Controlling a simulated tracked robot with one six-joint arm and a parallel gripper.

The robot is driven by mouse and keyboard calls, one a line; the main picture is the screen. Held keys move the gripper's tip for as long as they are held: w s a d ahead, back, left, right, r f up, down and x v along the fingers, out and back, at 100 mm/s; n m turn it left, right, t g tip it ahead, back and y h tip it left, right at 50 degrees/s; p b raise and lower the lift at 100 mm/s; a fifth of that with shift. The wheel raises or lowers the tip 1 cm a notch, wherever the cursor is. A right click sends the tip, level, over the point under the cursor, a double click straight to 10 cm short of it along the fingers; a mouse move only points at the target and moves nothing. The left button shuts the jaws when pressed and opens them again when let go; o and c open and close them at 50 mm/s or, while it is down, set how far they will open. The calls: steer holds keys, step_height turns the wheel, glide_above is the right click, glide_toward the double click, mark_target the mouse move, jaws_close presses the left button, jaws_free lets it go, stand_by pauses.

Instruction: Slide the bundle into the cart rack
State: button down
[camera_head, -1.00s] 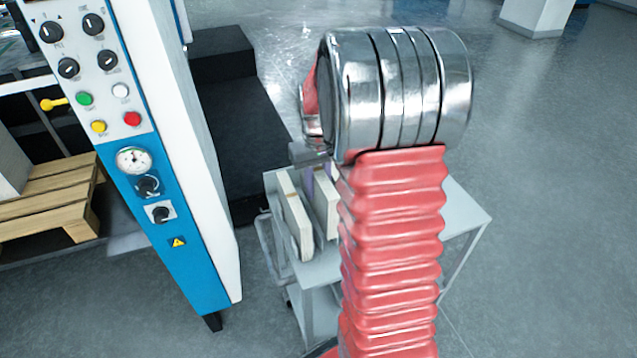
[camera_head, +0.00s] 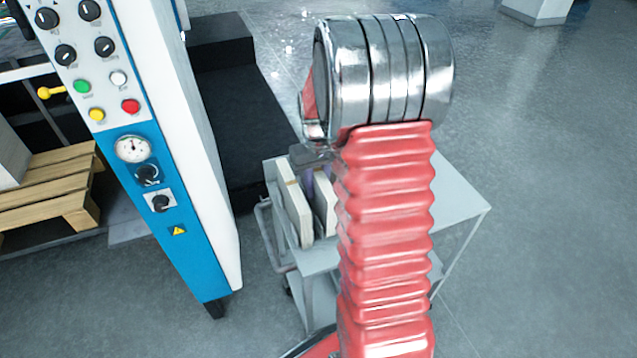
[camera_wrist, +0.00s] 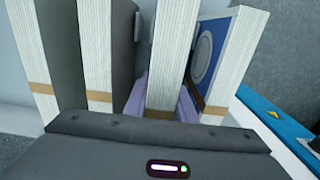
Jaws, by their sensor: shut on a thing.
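My gripper (camera_wrist: 163,97) has lilac fingers on both sides of a white paper bundle (camera_wrist: 172,60) with a brown band, and is shut on it. In the wrist view other banded bundles stand upright to its left (camera_wrist: 97,50) and one with a blue cover (camera_wrist: 228,60) is close on its right. In the head view my gripper (camera_head: 312,170) is over the cart (camera_head: 455,205), mostly hidden by my arm. White bundles (camera_head: 293,210) show upright at the cart's left end. Rack dividers and the held bundle's lower end are not clearly visible.
A machine with a blue control panel (camera_head: 175,225) stands left of the cart. Behind it is a black block (camera_head: 235,120). A wooden pallet (camera_head: 50,190) lies far left. The cart top's right part is bare, and open floor (camera_head: 540,150) lies to the right.

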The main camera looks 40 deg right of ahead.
steer(key=shift+f, duration=0.75)
steer(key=shift+f, duration=0.1)
steer(key=c, duration=1.4)
jaws_free()
step_height(320, 180, up, 14)
steer(key=shift+f, duration=0.15)
steer(key=shift+s, duration=0.15)
